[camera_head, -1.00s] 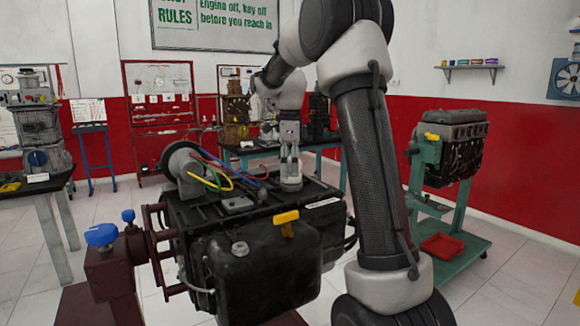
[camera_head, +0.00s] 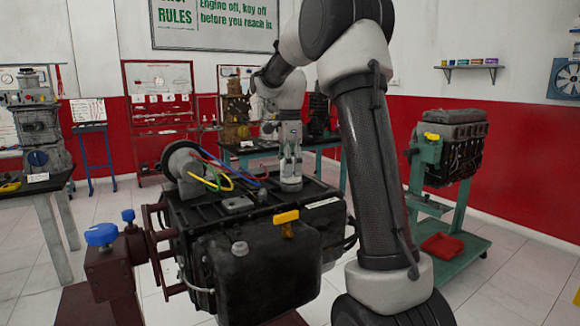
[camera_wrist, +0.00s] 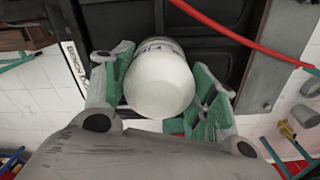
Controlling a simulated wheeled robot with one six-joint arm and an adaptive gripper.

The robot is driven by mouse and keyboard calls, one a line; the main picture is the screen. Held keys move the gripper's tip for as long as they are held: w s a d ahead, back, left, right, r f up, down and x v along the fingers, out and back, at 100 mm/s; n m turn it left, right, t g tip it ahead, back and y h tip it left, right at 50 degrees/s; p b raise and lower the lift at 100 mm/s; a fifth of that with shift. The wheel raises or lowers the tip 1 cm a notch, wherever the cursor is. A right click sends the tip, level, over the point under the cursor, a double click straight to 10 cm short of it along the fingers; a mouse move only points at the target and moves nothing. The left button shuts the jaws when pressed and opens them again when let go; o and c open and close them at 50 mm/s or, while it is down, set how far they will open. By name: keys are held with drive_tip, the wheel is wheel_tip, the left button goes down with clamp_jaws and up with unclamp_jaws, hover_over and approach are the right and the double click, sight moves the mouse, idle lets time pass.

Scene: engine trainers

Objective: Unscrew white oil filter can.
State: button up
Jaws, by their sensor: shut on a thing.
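The white oil filter can (camera_wrist: 160,82) stands on the black top of the engine (camera_head: 255,210), and its rounded white end fills the middle of the wrist view. My gripper (camera_wrist: 163,90) has its green-padded fingers on either side of the can and is shut on it. In the head view, my gripper (camera_head: 290,160) points down over the can (camera_head: 290,182), near the engine's back right. The lower part of the can shows below the fingers. The wrist view does not show the can's threaded joint.
Red, blue, green and yellow cables (camera_head: 222,176) run from a grey round part (camera_head: 184,162) left of the can. A red hose (camera_wrist: 240,35) passes close by in the wrist view. A yellow handle (camera_head: 286,218) rises at the engine's front. Another engine stands on a green stand (camera_head: 430,165) at right.

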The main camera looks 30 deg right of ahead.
drive_tip(key=n, duration=0.4)
drive_tip(key=shift+n, duration=0.3)
drive_tip(key=n, duration=0.3)
drive_tip(key=shift+s+n, duration=0.1)
drive_tip(key=shift+n, duration=0.3)
drive_tip(key=n, duration=0.8)
drive_tip(key=shift+d, duration=0.1)
drive_tip(key=n, duration=0.4)
drive_tip(key=shift+s+n, duration=0.1)
drive_tip(key=shift+n, duration=0.2)
drive_tip(key=n, duration=0.3)
drive_tip(key=shift+d+n, duration=0.1)
drive_tip(key=shift+n, duration=0.3)
drive_tip(key=n, duration=0.3)
drive_tip(key=shift+n, duration=2)
